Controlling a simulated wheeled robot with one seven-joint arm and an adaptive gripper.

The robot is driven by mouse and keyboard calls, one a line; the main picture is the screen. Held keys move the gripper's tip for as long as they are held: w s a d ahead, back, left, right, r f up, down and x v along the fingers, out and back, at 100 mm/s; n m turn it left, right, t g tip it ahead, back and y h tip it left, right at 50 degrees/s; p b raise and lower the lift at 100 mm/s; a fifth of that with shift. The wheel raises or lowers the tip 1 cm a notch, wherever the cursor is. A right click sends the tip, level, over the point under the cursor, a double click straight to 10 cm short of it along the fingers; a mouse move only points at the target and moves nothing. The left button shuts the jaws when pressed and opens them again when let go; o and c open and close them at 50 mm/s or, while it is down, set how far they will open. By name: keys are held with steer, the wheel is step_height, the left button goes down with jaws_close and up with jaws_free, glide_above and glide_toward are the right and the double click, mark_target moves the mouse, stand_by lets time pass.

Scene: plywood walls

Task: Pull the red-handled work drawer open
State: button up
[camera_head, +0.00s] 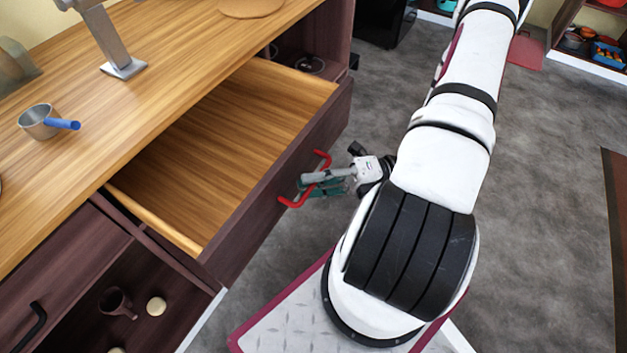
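The work drawer (228,118) stands well out from the cabinet, and its wooden inside looks empty. Its dark front carries a red handle (292,203), a bent bar on the outer face. My gripper (308,185) is at this handle, with its fingers reaching to the middle of the bar. The fingers cover the middle of the handle, so only its two ends show. Whether the fingers are closed on the bar is too small to tell.
A wooden counter (150,75) lies above the drawer, with a small metal pan (41,121) with a blue handle on it. Below, an open compartment holds a dark mug (117,303). Grey floor (545,200) is clear to the right of my arm.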

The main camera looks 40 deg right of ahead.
steer(key=v, duration=1.2)
stand_by(0.4)
steer(key=w+a+r+n+g+h+p, duration=0.2)
steer(key=a+r+n+g+h, duration=0.3)
steer(key=r+n, duration=0.5)
steer(key=w+a+r+n+g+h+p, duration=0.1)
steer(key=a+r+n+g+h+p, duration=0.15)
steer(key=r+n+g, duration=0.6)
steer(key=s+a+r+n+t+h+p, duration=0.2)
steer(key=a+r+n+t+h, duration=0.2)
steer(key=r+n, duration=0.5)
steer(key=s+a+r+n+t+h+p, duration=0.2)
steer(key=a+r+n+t+h, duration=0.3)
steer(key=r+n, duration=0.4)
steer(key=s+a+n+h, duration=0.1)
steer(key=n, duration=0.2)
steer(key=shift+s+a+r+p, duration=0.15)
steer(key=shift+s+r+p, duration=0.15)
steer(key=shift+r+p, duration=0.05)
